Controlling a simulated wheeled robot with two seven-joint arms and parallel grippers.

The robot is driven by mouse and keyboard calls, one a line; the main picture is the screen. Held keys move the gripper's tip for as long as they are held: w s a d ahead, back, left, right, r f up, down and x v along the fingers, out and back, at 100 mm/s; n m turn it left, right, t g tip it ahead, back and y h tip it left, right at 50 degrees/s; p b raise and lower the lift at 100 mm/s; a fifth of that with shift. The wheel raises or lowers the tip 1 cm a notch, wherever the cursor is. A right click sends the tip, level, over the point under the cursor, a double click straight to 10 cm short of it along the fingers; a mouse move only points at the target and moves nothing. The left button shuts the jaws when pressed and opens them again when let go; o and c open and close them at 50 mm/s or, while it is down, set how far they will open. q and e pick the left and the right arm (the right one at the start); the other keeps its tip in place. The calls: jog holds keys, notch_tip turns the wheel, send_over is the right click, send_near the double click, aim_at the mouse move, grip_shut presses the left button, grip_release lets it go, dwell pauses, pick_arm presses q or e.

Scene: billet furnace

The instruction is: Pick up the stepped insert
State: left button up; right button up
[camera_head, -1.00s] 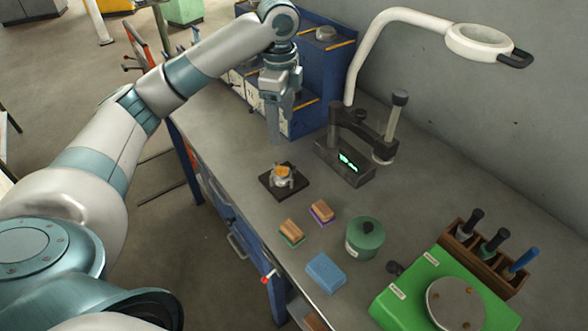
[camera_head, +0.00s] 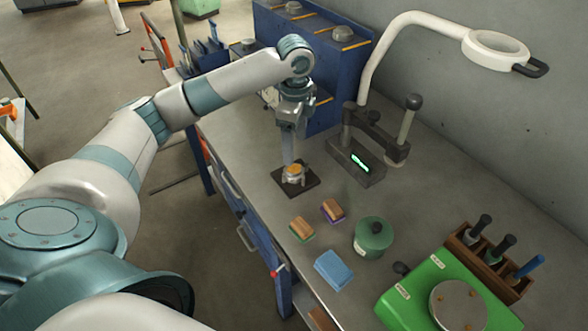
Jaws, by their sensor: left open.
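A small silvery piece with an orange top, which looks like the stepped insert (camera_head: 294,173), sits on a dark square pad (camera_head: 307,184) on the grey workbench. My left gripper (camera_head: 288,158) points straight down just above and behind the piece, with its fingertips close to it. The fingers overlap in this view, so I cannot see the gap between them or whether they touch the piece. The gripper is open. My right gripper is not in view.
A dark gauge stand with a green display (camera_head: 360,162) is right of the pad. Wooden-backed brushes (camera_head: 302,228), a blue block (camera_head: 334,270), a green canister (camera_head: 373,238) and a green machine (camera_head: 420,290) lie nearer. Blue shelving (camera_head: 325,75) stands behind; a white lamp (camera_head: 497,46) overhangs.

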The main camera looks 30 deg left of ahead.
aim_at(294, 168)
pick_arm(q)
notch_tip(294, 168, down, 4)
jog(key=shift+r+p, duration=0.1)
jog(key=shift+p, duration=0.45)
jog(key=shift+f, duration=0.5)
jog(key=shift+f+p, duration=0.4)
jog(key=shift+p, duration=0.1)
jog(key=f+p, duration=0.1)
jog(key=f, duration=0.2)
jog(key=shift+a+p, duration=0.2)
jog(key=shift+p, duration=0.1)
jog(key=shift+f, duration=0.7)
